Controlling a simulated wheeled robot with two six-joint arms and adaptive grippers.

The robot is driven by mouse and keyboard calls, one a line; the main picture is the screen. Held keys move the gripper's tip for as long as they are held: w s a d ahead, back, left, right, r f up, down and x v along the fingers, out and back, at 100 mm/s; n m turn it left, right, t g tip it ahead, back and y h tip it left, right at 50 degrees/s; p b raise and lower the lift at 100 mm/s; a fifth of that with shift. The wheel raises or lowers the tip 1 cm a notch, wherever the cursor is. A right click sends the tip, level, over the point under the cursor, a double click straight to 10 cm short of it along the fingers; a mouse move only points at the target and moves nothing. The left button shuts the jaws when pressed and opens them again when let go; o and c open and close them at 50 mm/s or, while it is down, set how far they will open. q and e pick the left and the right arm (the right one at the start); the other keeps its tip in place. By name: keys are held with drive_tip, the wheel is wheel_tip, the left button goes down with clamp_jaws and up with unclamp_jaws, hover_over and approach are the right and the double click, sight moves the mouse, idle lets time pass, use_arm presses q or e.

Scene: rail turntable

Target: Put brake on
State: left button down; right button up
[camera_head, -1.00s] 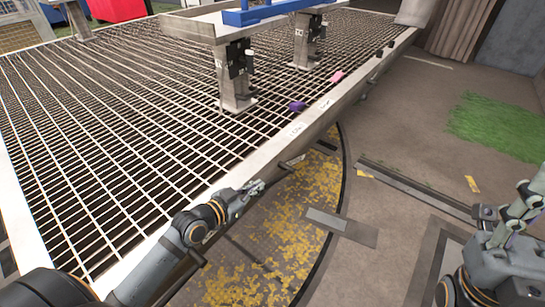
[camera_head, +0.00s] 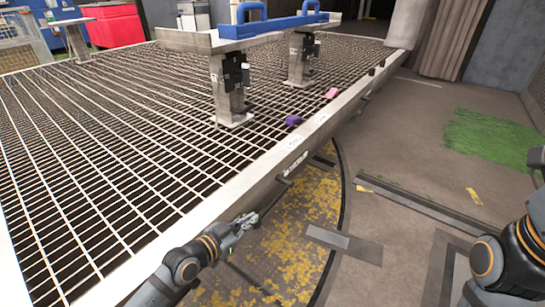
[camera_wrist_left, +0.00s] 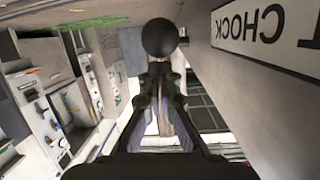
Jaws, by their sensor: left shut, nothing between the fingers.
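My left gripper (camera_head: 247,221) is shut and empty, low in front of the turntable platform's side edge. A short dark lever (camera_head: 284,181) sticks out from that edge, above and right of the gripper and apart from it. In the left wrist view a round black knob (camera_wrist_left: 160,38) is just past the tips of my shut left gripper (camera_wrist_left: 162,74). Whether the knob belongs to the brake, and whether the fingers touch it, I cannot tell. A white label reading CHOCK (camera_wrist_left: 262,26) is on the wall beside the knob. My right gripper is not clearly in view.
Yellow-patterned floor (camera_head: 295,215) lies below. Open floor is at right, with a green patch (camera_head: 492,138).

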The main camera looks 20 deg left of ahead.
idle(0.4)
use_arm(q)
wheel_tip(320, 180, up, 10)
idle(0.5)
drive_tip(key=shift+r, duration=0.1)
